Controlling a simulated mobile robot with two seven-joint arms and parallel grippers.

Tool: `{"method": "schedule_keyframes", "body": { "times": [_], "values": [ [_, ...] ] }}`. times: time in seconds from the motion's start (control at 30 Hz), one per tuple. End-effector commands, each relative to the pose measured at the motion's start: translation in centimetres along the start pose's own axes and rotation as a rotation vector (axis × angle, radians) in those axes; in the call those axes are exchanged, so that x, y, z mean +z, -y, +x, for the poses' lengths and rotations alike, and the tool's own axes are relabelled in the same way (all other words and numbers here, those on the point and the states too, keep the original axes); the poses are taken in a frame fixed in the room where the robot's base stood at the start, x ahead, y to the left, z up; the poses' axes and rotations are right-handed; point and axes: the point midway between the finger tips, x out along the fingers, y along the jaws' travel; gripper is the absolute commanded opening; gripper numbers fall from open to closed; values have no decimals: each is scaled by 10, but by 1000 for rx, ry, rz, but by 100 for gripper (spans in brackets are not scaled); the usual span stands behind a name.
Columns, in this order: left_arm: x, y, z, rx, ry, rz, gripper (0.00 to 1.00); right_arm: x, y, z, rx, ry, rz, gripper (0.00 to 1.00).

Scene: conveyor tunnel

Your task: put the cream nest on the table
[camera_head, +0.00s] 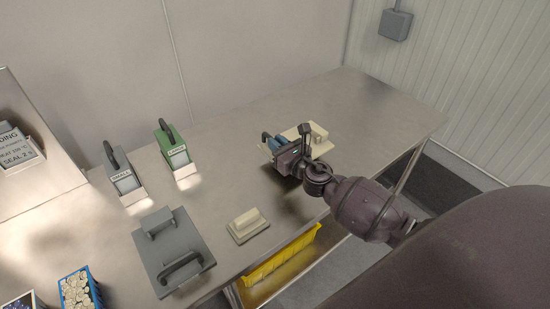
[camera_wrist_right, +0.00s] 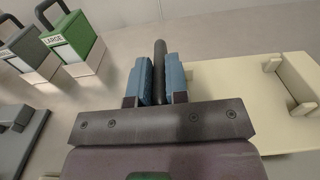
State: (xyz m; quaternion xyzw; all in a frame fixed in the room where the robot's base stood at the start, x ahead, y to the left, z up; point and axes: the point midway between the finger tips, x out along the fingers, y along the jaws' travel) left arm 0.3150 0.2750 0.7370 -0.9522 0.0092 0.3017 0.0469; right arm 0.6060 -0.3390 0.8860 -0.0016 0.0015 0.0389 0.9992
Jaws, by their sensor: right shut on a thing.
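The cream nest (camera_head: 322,149) is a flat cream plate with raised cream blocks, over the right part of the metal table (camera_head: 365,105). My right gripper (camera_head: 283,145) is at its left side, with blue finger pads shut on a dark upright handle. In the right wrist view, the handle stands between the pads of the gripper (camera_wrist_right: 160,80), and the nest (camera_wrist_right: 225,80) extends to the right. The gripper hides part of the nest. I cannot tell whether its underside touches the table. My left gripper is not in view.
A grey plate with a handle (camera_head: 165,265) and a small cream block on a base (camera_head: 248,226) lie on the table. A green unit (camera_head: 174,147) and a grey unit (camera_head: 122,175) stand behind. A yellow bin (camera_head: 280,257) sits below the front edge. The far right tabletop is clear.

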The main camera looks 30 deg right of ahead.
Motion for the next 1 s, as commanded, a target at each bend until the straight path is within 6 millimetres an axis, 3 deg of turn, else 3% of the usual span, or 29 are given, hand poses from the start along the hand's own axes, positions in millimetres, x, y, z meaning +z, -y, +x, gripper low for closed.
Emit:
{"method": "schedule_keyframes", "body": {
  "times": [0.17, 0.5, 0.77, 0.93, 0.97, 1.0],
  "values": [
    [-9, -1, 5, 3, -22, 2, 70, -4, 0, 1, 1, 4, -1, 0],
    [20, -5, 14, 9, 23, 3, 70, -44, 0, 0, 0, -3, 2, 0],
    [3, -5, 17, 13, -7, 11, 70, -43, 0, 1, 0, 4, -1, 0],
    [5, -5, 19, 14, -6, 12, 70, -45, 0, 1, 0, 3, -2, 0],
    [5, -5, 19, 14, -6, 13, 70, -47, 0, 0, 0, 0, 1, 16],
    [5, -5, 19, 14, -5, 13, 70, -46, 0, 0, 0, 1, 0, 22]
  ]
}}
